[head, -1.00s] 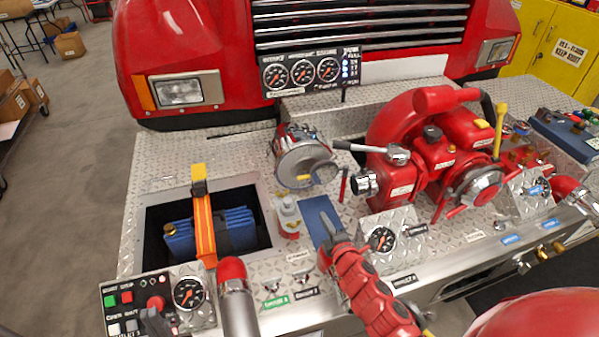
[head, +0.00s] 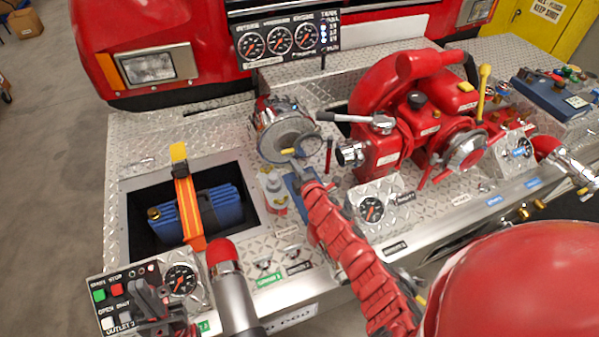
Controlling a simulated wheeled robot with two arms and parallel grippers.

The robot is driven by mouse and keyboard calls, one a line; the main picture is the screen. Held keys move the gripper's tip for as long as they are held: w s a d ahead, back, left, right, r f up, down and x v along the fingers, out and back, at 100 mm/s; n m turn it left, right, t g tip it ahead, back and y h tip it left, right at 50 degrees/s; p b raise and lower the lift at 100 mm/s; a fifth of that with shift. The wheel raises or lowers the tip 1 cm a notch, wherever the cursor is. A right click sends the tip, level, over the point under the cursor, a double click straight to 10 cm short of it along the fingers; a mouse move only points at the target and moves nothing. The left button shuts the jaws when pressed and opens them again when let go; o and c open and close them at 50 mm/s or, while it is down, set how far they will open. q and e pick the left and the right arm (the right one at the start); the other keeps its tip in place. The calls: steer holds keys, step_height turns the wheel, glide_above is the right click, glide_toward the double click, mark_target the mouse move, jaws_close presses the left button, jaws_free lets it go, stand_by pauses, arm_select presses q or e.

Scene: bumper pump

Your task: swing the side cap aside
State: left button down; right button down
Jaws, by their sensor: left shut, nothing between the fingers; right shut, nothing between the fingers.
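The side cap (head: 284,138) is a round grey disc with a yellow label, on the end of a short silver pipe stub at the middle of the deck. A small dark blue-grey round lobe (head: 311,146) sits at its right edge. My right gripper (head: 297,157) is shut and empty, at the end of a red arm from the bottom. Its tips are at the cap's lower right edge, by the lobe; I cannot tell whether they touch. My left gripper (head: 145,290) is shut and empty, low at the left over the control panel (head: 118,308).
A red pump (head: 393,145) with a grey lever (head: 350,118) stands right of the cap. A white bottle (head: 274,190) stands just below it. An open bay with a blue pack (head: 215,208) lies left. A gauge board (head: 285,42) stands behind.

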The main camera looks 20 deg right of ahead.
mark_target(285, 151)
steer(key=shift+w+a+f+p, duration=0.1)
steer(key=shift+w+f+p, duration=0.1)
steer(key=shift+w, duration=0.9)
steer(key=shift+w+a+f+p, duration=0.1)
steer(key=shift+w+f, duration=0.1)
steer(key=shift+w, duration=0.85)
steer(key=shift+w+b, duration=0.65)
steer(key=shift+w, duration=0.85)
steer(key=shift+w+f, duration=0.15)
steer(key=shift+w, duration=0.45)
steer(key=shift+s, duration=0.15)
